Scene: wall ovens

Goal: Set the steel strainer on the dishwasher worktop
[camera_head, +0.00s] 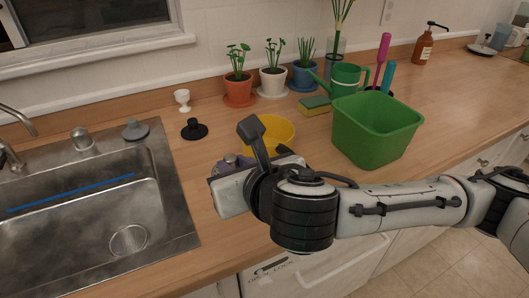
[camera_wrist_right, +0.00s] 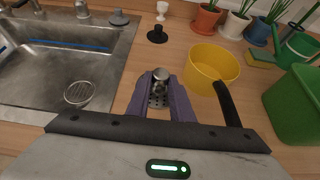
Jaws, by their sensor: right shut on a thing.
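The steel strainer (camera_wrist_right: 159,92) is a small, shiny metal piece with holes, held between the purple fingers of my right gripper (camera_wrist_right: 161,100) in the right wrist view. In the head view my right gripper (camera_head: 229,164) is over the wooden worktop (camera_head: 222,240), just right of the sink and left of the yellow bowl. There the strainer is mostly hidden by the gripper. I cannot tell whether it touches the wood. The white dishwasher front (camera_head: 315,272) shows below the worktop edge. My left gripper is not in view.
The steel sink (camera_head: 80,215) lies left. A yellow bowl (camera_head: 270,132) and green tub (camera_head: 376,128) stand close on the right. A black stopper (camera_head: 194,129) and white egg cup (camera_head: 182,99) stand behind. Potted plants line the wall. Bare wood shows near the front edge.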

